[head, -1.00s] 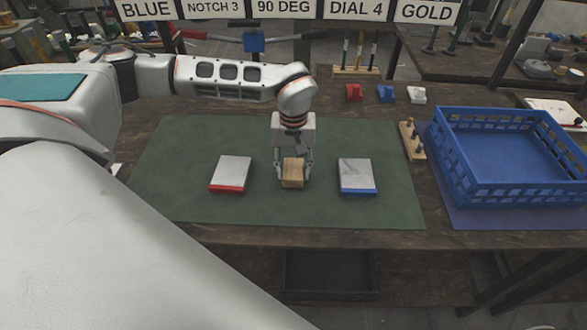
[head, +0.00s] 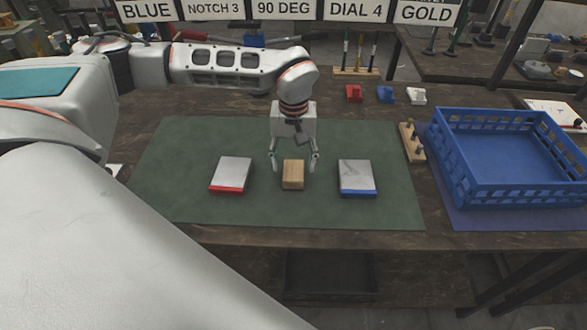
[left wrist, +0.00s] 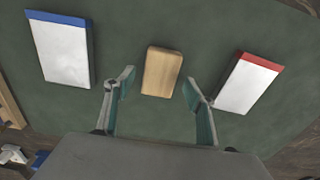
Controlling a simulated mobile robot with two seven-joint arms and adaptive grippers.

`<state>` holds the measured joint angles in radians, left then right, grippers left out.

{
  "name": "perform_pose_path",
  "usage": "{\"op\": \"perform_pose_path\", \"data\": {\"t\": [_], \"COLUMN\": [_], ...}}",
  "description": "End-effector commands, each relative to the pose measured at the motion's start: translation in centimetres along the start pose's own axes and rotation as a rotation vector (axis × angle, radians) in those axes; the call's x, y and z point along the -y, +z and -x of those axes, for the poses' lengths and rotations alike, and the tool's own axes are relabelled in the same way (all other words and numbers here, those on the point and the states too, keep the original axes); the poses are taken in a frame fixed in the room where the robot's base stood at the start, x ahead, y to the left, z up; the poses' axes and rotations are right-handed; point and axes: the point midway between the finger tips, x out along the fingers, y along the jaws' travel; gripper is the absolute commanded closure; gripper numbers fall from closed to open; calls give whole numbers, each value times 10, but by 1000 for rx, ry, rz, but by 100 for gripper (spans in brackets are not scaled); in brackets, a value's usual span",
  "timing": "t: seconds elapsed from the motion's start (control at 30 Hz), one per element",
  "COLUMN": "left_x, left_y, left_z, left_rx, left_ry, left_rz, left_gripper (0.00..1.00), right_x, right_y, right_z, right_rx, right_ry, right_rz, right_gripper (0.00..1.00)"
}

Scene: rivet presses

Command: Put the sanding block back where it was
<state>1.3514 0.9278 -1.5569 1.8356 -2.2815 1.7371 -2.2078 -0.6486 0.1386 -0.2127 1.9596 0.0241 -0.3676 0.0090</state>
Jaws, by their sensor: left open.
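The sanding block (head: 292,174) is a small wooden block lying on the green mat (head: 390,206). It sits between a red-edged plate (head: 231,173) and a blue-edged plate (head: 356,176), apart from both. My left gripper (head: 294,168) is open above and behind the block, with a finger out to each side. In the left wrist view, the block (left wrist: 162,71) lies ahead between the two spread fingertips (left wrist: 158,82), with clear gaps on both sides. My right gripper is not in view.
A blue crate (head: 500,200) stands at the right. A wooden peg holder (head: 411,142) is beside it. Red, blue and white small parts (head: 385,94) sit behind the mat. The mat's front strip is bare.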

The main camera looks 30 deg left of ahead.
Motion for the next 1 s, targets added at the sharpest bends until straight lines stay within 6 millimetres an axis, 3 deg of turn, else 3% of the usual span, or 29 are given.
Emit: {"op": "perform_pose_path", "data": {"t": [0.2,0.4,0.6,1.0], "left_x": [0,0,0,0], "left_y": [-1,0,0,0], "left_z": [48,77,86,87], "left_rx": [-3,-1,1,1], "left_ry": [2,1,0,0], "left_rz": [1,1,1,1], "left_gripper": [45,45,45,45], "right_x": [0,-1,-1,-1], "right_y": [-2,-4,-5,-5], "right_z": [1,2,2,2], "right_rx": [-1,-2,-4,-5], "right_ry": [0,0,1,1], "right_rz": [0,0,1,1], "right_gripper": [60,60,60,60]}}
